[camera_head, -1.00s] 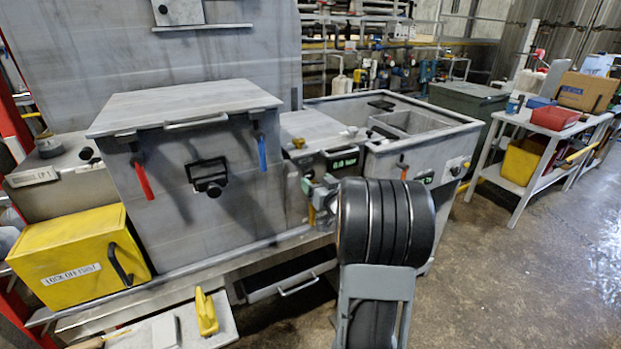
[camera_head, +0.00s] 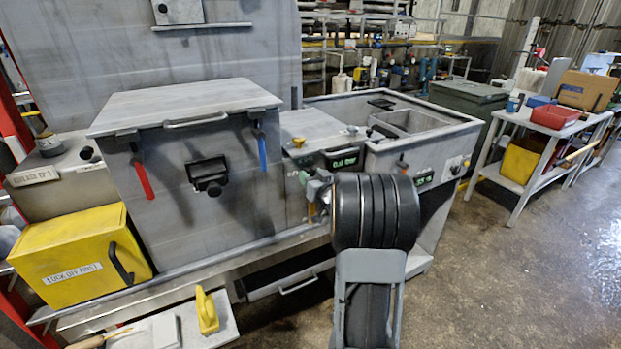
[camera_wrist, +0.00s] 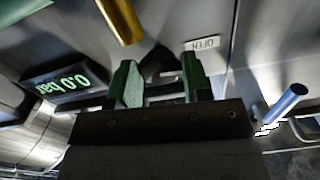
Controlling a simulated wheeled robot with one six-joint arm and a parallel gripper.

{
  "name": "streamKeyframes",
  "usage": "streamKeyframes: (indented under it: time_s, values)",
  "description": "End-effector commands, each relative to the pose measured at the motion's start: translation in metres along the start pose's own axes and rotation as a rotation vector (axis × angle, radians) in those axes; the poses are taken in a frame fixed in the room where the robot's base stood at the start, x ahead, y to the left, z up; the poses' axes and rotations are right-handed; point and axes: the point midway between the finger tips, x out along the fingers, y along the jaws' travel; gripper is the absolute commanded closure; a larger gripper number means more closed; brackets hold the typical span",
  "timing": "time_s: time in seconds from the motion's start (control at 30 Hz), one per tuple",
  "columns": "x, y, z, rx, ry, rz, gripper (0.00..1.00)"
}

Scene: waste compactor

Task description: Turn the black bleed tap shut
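The black bleed tap (camera_wrist: 160,60) shows in the wrist view as a dark shape on the grey panel, between my two green fingertips. My gripper (camera_wrist: 162,82) is open, with one finger on each side of the tap. I cannot tell whether either finger touches it. A small label reading OPEN (camera_wrist: 203,44) sits beside the tap, upside down in this view. In the head view my gripper (camera_head: 316,189) is at the front of the machine, below the green display (camera_head: 342,160); the tap is hidden there.
A brass cylinder (camera_wrist: 120,18) and the 0.0 bar display (camera_wrist: 62,84) are close to my fingers in the wrist view. A blue rod (camera_wrist: 285,104) projects on the right. Red (camera_head: 143,180) and blue (camera_head: 261,150) handles hang on the grey box. The floor at right is clear.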

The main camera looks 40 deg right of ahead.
Motion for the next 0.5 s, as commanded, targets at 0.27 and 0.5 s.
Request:
streamKeyframes:
  time_s: [0.27, 0.5]
  values:
    - [-0.0004, -0.0039, 0.0004, 0.001, 0.0, -0.001, 0.79]
    - [0.0003, -0.002, -0.0006, 0.05, -0.001, -0.003, 0.79]
